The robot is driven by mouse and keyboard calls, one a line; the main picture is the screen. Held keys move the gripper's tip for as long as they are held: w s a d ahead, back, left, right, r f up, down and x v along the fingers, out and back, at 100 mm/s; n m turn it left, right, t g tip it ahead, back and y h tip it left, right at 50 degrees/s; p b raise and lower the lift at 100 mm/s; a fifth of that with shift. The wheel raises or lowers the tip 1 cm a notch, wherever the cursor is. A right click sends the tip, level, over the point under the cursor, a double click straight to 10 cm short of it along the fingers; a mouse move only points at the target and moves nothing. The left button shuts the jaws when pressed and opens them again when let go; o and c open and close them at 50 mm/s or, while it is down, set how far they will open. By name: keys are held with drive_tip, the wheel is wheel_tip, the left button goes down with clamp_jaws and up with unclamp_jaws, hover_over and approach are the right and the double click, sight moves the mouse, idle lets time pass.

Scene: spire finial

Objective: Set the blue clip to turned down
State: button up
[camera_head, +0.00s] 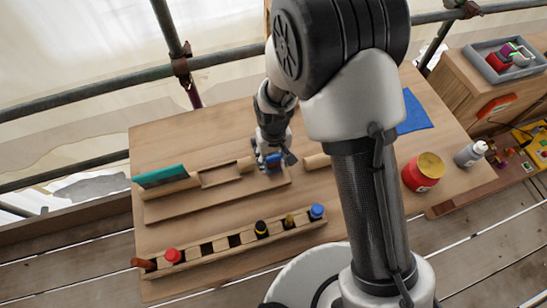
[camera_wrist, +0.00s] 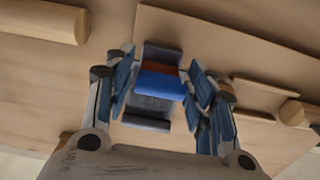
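The blue clip (camera_wrist: 160,86) sits on a grey block with a reddish-brown band in the wrist view. In the head view the blue clip (camera_head: 273,160) shows at the right end of a wooden board (camera_head: 220,205). My gripper (camera_wrist: 161,88) has its two blue-padded fingers on either side of the clip, with a narrow gap seeming to show at each side. My gripper also shows in the head view (camera_head: 273,152), coming down over the clip and partly hiding it. Whether the clip is turned up or down is hard to tell.
A slotted wooden rack (camera_head: 218,243) with several coloured handles stands in front of the board. A teal piece (camera_head: 160,176) lies at the left. A wooden dowel (camera_head: 317,161) lies right of the clip.

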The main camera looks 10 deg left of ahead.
drive_tip(key=c, duration=0.9)
